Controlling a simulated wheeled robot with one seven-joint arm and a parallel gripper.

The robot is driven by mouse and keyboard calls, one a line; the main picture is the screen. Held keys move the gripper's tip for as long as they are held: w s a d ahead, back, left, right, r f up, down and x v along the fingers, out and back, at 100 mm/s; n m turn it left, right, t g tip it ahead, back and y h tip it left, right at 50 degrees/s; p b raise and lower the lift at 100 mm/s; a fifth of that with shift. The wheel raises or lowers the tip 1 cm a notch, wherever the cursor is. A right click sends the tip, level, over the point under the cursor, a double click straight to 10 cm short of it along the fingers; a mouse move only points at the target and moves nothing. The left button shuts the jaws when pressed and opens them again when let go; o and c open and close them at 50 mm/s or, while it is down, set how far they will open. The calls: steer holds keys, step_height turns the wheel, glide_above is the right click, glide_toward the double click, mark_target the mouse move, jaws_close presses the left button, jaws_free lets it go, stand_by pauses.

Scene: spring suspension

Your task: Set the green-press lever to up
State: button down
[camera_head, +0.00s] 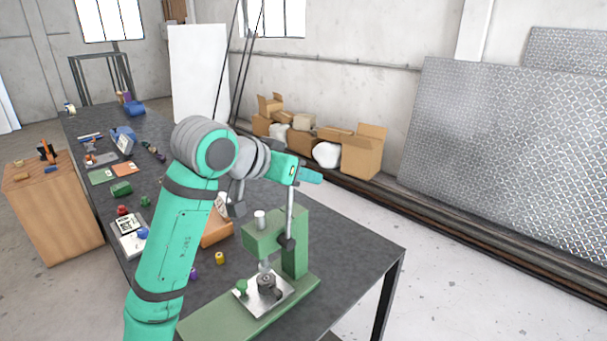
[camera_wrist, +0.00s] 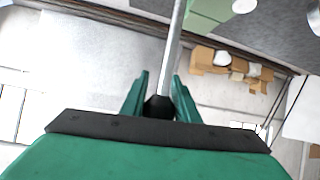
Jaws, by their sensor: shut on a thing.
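The green press (camera_head: 293,262) stands on the near end of the dark table, with a green base and a small metal plate. Its lever (camera_head: 290,213) is a silver rod that rises almost upright from a dark pivot on the press's right side. My gripper (camera_head: 308,175) is at the lever's top end. In the wrist view, the lever rod (camera_wrist: 174,50) ends in a black knob (camera_wrist: 158,107) between the two green fingers, and my gripper (camera_wrist: 159,97) is shut on it. In the head view the knob is hidden by the gripper.
The dark table (camera_head: 345,244) holds several small parts and tools farther back. A wooden cabinet (camera_head: 52,212) stands to the left. Cardboard boxes (camera_head: 362,152) and metal sheets (camera_head: 500,140) line the wall. The table's right corner is clear.

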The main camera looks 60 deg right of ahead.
steer(key=shift+s+f, duration=0.1)
steer(key=shift+f, duration=0.25)
steer(key=c, duration=1.4)
jaws_free()
steer(key=shift+d, duration=0.1)
steer(key=shift+r, duration=0.15)
steer(key=v, duration=1.1)
